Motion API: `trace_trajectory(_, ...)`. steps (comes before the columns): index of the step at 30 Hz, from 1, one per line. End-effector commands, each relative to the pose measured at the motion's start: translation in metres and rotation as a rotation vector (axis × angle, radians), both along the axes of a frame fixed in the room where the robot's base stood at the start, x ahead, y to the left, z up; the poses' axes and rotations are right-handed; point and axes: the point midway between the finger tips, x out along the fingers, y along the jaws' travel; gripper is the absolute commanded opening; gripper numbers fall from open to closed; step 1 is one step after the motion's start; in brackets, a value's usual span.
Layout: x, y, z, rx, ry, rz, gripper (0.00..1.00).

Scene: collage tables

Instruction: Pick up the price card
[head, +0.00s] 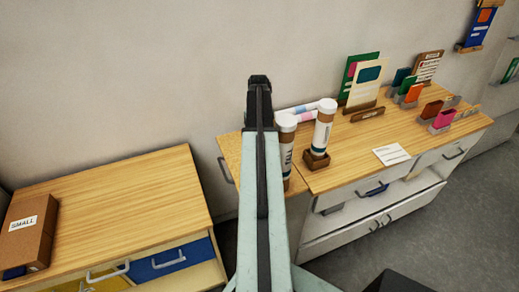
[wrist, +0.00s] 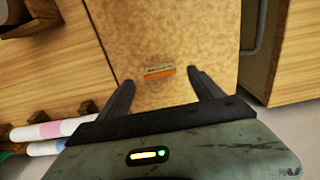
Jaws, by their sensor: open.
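A small orange card with a pale, lettered strip (wrist: 160,71) shows in the wrist view on a tan, speckled surface (wrist: 170,35). It looks like the price card, but its lettering is too small to read. My gripper (wrist: 160,78) is open and empty, with one finger on each side of the card in the picture. I cannot tell how high the fingers are above it. In the head view my gripper (head: 258,80) is raised at the left end of the right table, and this card is not visible there.
Two upright capped tubes (head: 322,128) and lying pink-and-white tubes (head: 300,108) stand close to my arm. A white card (head: 392,155) lies on the right table (head: 350,170). Card holders (head: 368,114) stand farther back. The left table (head: 120,200) holds a brown box (head: 30,230).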

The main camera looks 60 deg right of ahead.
Motion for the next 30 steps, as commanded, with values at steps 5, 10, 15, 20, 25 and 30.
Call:
trace_trajectory(5,0.0,0.0,-0.007,0.0,0.0,0.0,0.75)
trace_trajectory(10,0.0,0.0,-0.035,0.0,0.0,-0.001,0.75)
trace_trajectory(15,-0.001,-0.001,-0.057,0.0,0.0,-0.001,0.75)
trace_trajectory(20,-0.001,-0.001,-0.053,0.0,0.0,-0.001,0.75)
trace_trajectory(25,-0.001,-0.001,-0.053,0.0,0.0,-0.001,0.48)
trace_trajectory(30,-0.001,-0.001,-0.053,0.0,0.0,-0.002,0.12)
